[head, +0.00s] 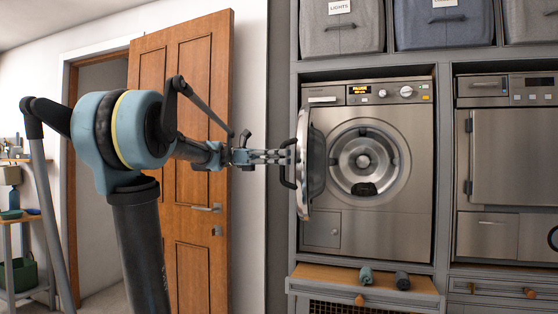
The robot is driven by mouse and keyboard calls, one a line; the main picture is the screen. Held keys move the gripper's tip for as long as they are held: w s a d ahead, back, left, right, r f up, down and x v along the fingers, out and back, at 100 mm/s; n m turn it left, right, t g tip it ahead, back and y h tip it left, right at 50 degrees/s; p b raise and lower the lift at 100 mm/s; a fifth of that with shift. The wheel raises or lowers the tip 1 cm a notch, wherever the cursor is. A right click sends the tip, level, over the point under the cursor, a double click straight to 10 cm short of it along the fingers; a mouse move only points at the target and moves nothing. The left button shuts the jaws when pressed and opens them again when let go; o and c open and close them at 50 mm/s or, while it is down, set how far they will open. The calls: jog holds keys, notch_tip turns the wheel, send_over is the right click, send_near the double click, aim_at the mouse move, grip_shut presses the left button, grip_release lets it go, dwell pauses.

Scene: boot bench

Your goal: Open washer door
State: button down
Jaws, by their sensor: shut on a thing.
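The silver washer (412,222) stands in a grey cabinet at the right of the head view. Its round door (316,170) is swung wide on the left side, seen nearly edge-on, and the drum opening (364,162) is uncovered. My gripper (288,156) is at the outer side of the door, level with its dark curved handle (287,172), and is shut on the handle. The fingertips are small here, so the exact contact is hard to see.
A second appliance (512,155) stands to the right. Fabric bins (342,30) sit above. A brown wooden door (190,190) stands ajar behind my arm.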

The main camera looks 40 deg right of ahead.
jog(key=c, duration=1.8)
grip_release()
jog(key=shift+d, duration=0.1)
notch_tip(320, 180, up, 10)
jog(key=shift+w+f, duration=0.1)
jog(key=shift+w, duration=0.05)
